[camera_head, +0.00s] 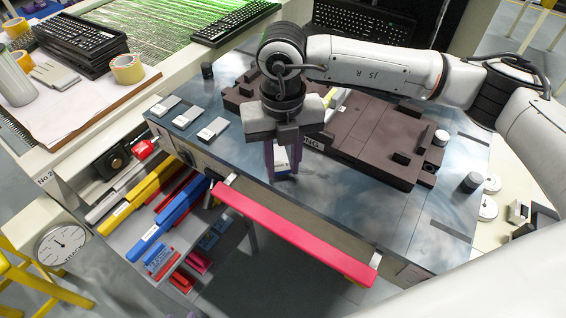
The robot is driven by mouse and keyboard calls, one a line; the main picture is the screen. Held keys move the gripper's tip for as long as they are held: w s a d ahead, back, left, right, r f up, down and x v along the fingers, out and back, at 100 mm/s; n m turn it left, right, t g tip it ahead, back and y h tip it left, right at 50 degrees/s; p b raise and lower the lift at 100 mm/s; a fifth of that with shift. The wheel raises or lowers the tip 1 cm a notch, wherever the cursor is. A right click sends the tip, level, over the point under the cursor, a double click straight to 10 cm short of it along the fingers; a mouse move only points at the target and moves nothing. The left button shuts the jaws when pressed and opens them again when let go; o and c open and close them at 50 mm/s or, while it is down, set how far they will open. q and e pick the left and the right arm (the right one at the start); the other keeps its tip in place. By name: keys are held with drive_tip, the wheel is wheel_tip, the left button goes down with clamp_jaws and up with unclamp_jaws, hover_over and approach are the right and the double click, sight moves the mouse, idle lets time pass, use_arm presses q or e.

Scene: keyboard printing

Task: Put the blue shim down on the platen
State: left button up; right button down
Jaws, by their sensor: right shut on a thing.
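My right gripper (282,160) reaches down over the shiny blue-grey tabletop, in front of the dark brown block assembly (365,140). Its purple fingers are shut on a small piece, which I take to be the blue shim (281,156); only a pale, bluish part shows between the fingers. The fingertips are close to the tabletop (330,200); I cannot tell whether the piece touches it. The pictures do not settle which surface is the platen, the tabletop or the brown assembly. My left gripper is not in view.
Several small pale blocks (213,129) lie on the tabletop at left. A red bar (290,232) runs along the front edge. Coloured bars (172,218) fill a shelf below.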

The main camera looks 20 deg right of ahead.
sight(283, 171)
drive_tip(key=shift+f, duration=0.45)
drive_tip(key=shift+f, duration=0.25)
drive_tip(key=c, duration=1.4)
unclamp_jaws()
drive_tip(key=shift+r, duration=0.1)
drive_tip(key=shift+o, duration=0.2)
wheel_tip(283, 171, up, 12)
drive_tip(key=shift+r+b, duration=0.15)
drive_tip(key=shift+b, duration=0.25)
